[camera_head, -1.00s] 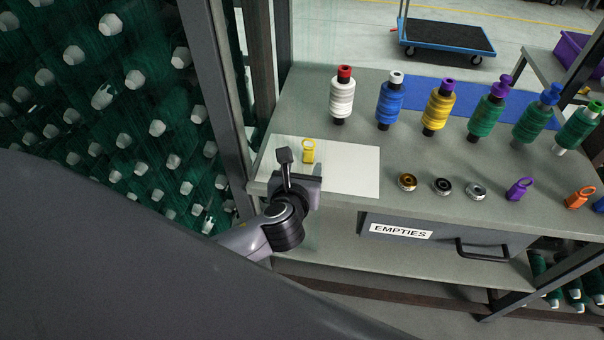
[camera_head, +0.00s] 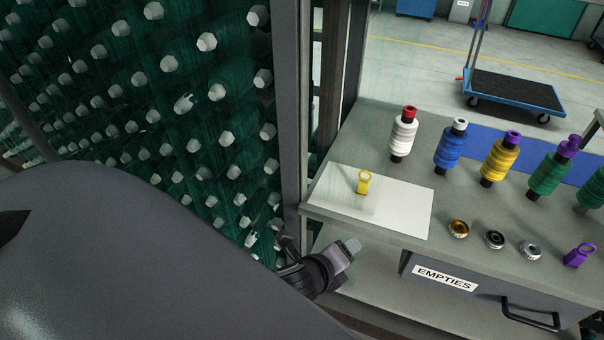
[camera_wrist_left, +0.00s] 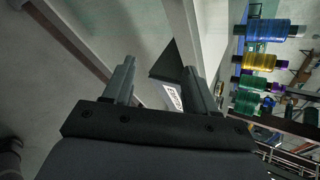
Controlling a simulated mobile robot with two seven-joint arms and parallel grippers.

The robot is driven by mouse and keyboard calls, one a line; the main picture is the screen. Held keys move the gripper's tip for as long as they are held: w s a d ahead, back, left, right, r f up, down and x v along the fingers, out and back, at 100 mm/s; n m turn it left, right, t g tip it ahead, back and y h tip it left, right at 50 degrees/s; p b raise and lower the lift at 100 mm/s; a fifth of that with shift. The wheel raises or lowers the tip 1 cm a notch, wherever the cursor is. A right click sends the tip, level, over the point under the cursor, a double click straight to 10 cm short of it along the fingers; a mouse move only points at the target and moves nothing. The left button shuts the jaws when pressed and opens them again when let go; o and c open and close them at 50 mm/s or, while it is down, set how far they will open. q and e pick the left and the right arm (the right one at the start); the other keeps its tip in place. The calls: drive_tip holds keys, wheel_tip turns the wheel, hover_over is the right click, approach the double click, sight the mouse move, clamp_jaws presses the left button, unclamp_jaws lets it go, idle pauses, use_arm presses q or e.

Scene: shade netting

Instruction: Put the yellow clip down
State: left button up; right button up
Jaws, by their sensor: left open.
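The yellow clip (camera_head: 364,182) stands on the white sheet (camera_head: 400,212) at the left end of the bench, with nothing touching it. My left gripper (camera_head: 343,250) is in front of the bench, below and to the left of the sheet, clear of the clip. In the left wrist view my left gripper (camera_wrist_left: 158,78) has its two fingers apart with nothing held between them. The clip does not show in the left wrist view. My right gripper is not in view.
Thread spools, white (camera_head: 403,136), blue (camera_head: 450,146) and yellow (camera_head: 499,160) among them, stand along the bench. A grey post (camera_head: 291,120) and the green thread rack (camera_head: 150,130) are left of the bench.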

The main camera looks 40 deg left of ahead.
use_arm(q)
drive_tip(key=s+f+n+h, duration=0.1)
drive_tip(key=s+f+n, duration=0.1)
drive_tip(key=s+n, duration=0.4)
drive_tip(key=s+a+f+n+h, duration=0.1)
drive_tip(key=s+n, duration=0.5)
drive_tip(key=n, duration=0.8)
drive_tip(key=shift+s+a+f, duration=0.2)
drive_tip(key=shift+a+f, duration=0.1)
drive_tip(key=shift+f, duration=0.55)
drive_tip(key=shift+c, duration=1.4)
drive_tip(key=shift+d, duration=0.15)
